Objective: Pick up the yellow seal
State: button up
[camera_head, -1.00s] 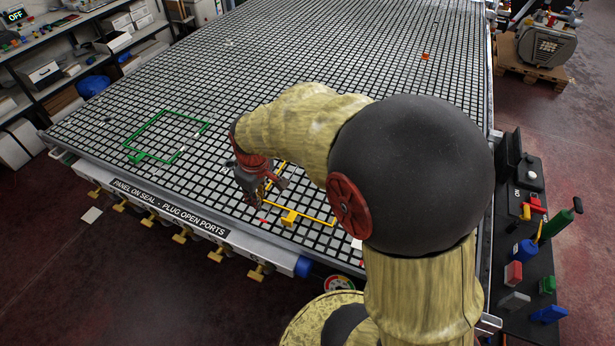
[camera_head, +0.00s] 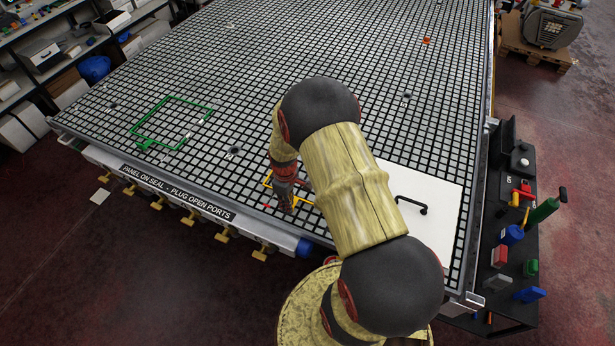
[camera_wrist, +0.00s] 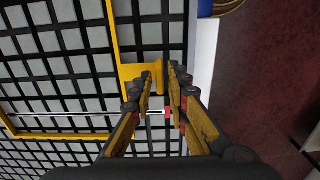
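The yellow seal (camera_head: 267,183) is a thin rectangular frame on the gridded table, partly hidden by my arm in the head view. In the head view, my gripper (camera_head: 287,207) points down at the seal near the table's front edge. Whether the fingers touch the tab cannot be told.
A green frame (camera_head: 170,99) lies on the grid to the left. A white panel (camera_head: 440,195) with a black handle lies at right. A small orange piece (camera_head: 426,41) is far back. A dark side shelf (camera_head: 515,220) holds tools. The middle of the grid is mostly clear.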

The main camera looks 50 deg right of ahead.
notch_tip(320, 180, down, 2)
grip_shut()
dwell(0.6)
